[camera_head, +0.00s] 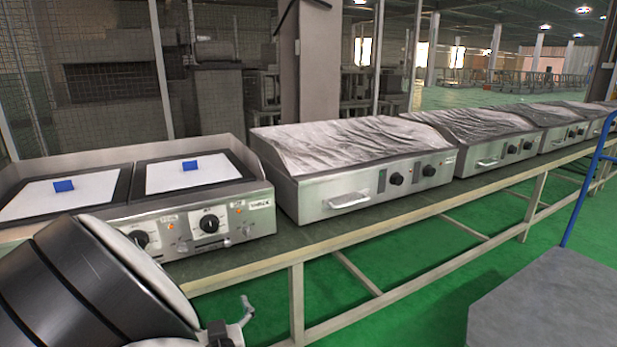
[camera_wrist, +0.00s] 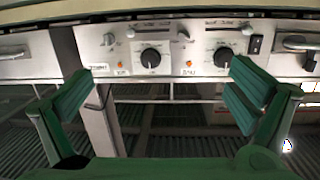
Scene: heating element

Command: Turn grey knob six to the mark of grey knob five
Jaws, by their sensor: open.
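In the head view, the front panel of the near steel heating unit (camera_head: 225,210) carries two dark round knobs with white pointer marks, a left knob (camera_head: 140,238) and a right knob (camera_head: 209,223). I cannot tell which numbers they bear. The wrist view shows the panel with two knobs on white dials, one left of centre (camera_wrist: 150,57) and one right of centre (camera_wrist: 222,55). My gripper (camera_wrist: 160,80) has its green fingers spread wide, with nothing between them, below the panel in that picture. Neither finger is seen touching a knob. In the head view my arm covers the lower left.
Two white plates with blue blocks (camera_head: 64,185) (camera_head: 190,165) lie on the near unit's top. A second steel unit (camera_head: 365,150) stands to its right, with a front handle (camera_head: 350,200) and black knobs. More units line the long bench (camera_head: 400,215). A grey platform (camera_head: 550,300) stands lower right.

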